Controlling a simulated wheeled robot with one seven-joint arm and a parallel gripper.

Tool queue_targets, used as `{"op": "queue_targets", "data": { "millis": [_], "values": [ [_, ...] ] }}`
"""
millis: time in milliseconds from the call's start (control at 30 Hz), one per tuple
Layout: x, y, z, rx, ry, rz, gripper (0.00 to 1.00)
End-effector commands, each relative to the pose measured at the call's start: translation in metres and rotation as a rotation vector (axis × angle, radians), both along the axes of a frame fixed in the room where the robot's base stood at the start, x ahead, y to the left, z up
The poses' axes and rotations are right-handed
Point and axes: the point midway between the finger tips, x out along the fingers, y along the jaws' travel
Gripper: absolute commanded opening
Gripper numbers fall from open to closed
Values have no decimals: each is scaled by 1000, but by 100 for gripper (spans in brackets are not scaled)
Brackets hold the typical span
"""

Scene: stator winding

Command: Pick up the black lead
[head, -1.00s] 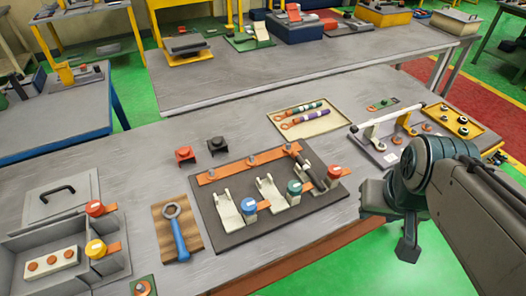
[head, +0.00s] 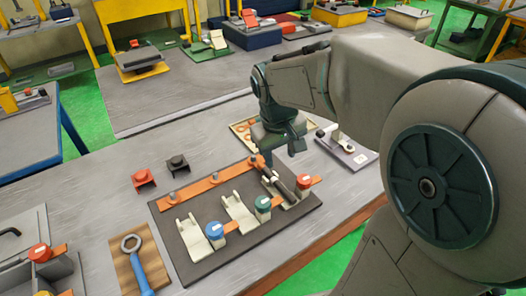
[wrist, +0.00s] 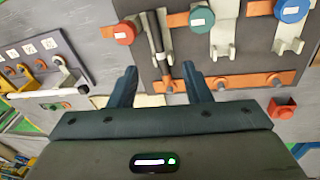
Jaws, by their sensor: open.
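The black lead (head: 283,186) lies in the right-hand cream holder of the dark fixture board (head: 190,262), beside the red knob (head: 303,182). One end reaches the orange bar at the back of the board. In the wrist view the black lead (wrist: 156,38) runs up the picture, just left of the middle, with its orange end pointing toward the gap between my fingers. My gripper (head: 297,148) is open and empty, above the far right part of the board. In the wrist view my gripper's fingers (wrist: 159,70) stand apart, on either side of the lead's line.
Two other holders with blue (head: 214,230) and green (head: 263,203) knobs stand left of the lead. A tray (head: 240,127) behind my gripper is partly hidden. Red (head: 144,177) and black (head: 177,163) small blocks and a blue-handled wrench (head: 141,268) sit to the left.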

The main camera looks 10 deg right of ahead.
Motion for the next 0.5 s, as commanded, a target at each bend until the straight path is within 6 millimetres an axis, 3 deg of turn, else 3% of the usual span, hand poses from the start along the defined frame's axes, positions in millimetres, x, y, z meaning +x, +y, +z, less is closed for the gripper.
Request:
{"op": "queue_targets", "data": {
  "millis": [200, 500],
  "values": [
    [44, 7, -27, -54, 59, 77, 44],
    [63, 9, -48, -80, 85, 111, 44]
  ]
}}
